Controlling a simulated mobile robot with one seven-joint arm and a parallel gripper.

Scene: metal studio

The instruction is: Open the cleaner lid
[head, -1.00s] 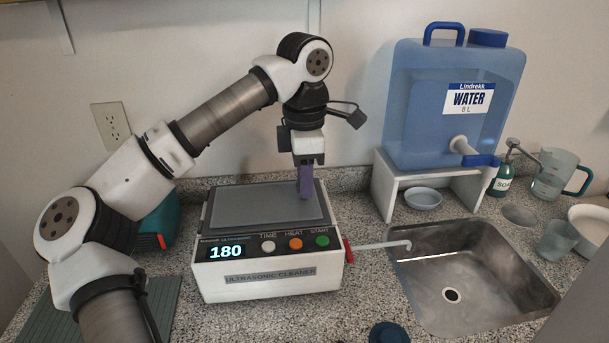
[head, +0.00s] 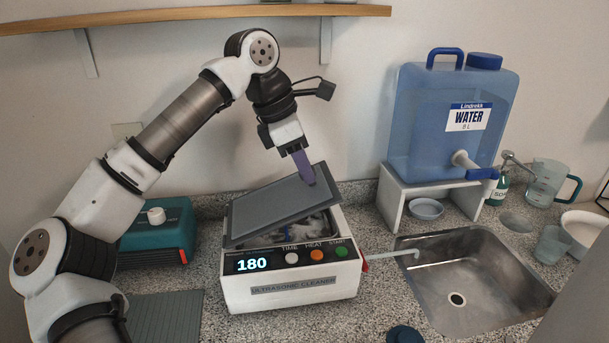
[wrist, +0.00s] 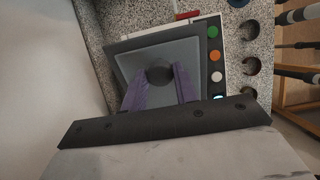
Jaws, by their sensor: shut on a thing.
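The white ultrasonic cleaner (head: 290,289) stands on the counter with its display reading 180. Its grey lid (head: 268,212) is raised and tilted, with the right side higher and the left side low near the tank's rim. Part of the tank's inside (head: 310,228) shows beneath the lid. My gripper (head: 306,178), with purple fingers, is shut on the lid's dark round knob, near the lid's right back part. In the wrist view the knob (wrist: 160,74) sits between the finger tips on the lid (wrist: 180,55). The fingers partly hide the knob.
The sink (head: 470,285) is to the right, with a drain tube (head: 398,253) from the cleaner reaching its edge. A blue water tank (head: 440,130) stands on a white stand behind. A teal device (head: 157,238) and a ribbed grey mat (head: 163,315) are at the left. A shelf (head: 200,18) is above.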

